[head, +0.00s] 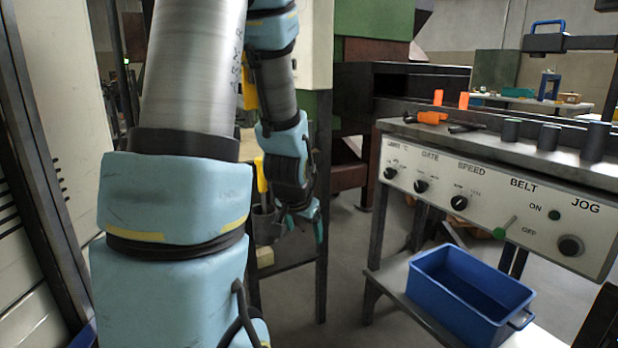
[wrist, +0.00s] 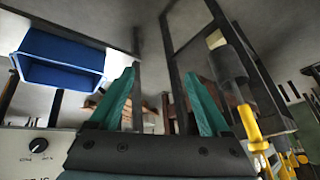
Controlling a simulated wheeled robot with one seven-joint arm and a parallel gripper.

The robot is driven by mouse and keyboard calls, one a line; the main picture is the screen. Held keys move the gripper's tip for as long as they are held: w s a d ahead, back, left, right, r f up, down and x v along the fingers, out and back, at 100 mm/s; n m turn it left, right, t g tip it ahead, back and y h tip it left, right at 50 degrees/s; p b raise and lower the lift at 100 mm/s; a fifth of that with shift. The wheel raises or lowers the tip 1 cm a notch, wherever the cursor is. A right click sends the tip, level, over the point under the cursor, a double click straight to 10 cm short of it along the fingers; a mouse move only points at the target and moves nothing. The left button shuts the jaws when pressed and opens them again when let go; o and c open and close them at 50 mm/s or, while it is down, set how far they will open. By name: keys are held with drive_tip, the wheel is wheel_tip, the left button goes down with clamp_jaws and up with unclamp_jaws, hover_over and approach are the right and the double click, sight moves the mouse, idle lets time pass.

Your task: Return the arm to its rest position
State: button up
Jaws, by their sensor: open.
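My arm reaches away from the camera in the left half of the head view. My gripper (head: 303,222) hangs at its far end, pointing down, left of the control panel. In the wrist view, the two teal fingers of my gripper (wrist: 160,75) stand wide apart. Only background shows between them, so the gripper is open and empty. In the head view the near arm links partly hide the area to the left.
The control panel (head: 470,190) with knobs stands at right, with a blue bin (head: 470,290) on a shelf below it. A yellow-handled tool (head: 261,175) in a grey cup (head: 266,225) is close to my gripper's left. Clear floor lies between gripper and panel.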

drive_tip(key=s+a+r+n+g+y, duration=0.15)
drive_tip(key=s+a+n+g, duration=0.35)
drive_tip(key=s, duration=0.6)
wheel_tip(320, 180, up, 13)
drive_tip(key=p, duration=1.3)
drive_tip(key=shift+s+a+r+t, duration=0.2)
drive_tip(key=shift+s+a+t, duration=0.1)
drive_tip(key=shift+s, duration=0.15)
drive_tip(key=shift+d+h, duration=0.15)
drive_tip(key=shift+h, duration=0.1)
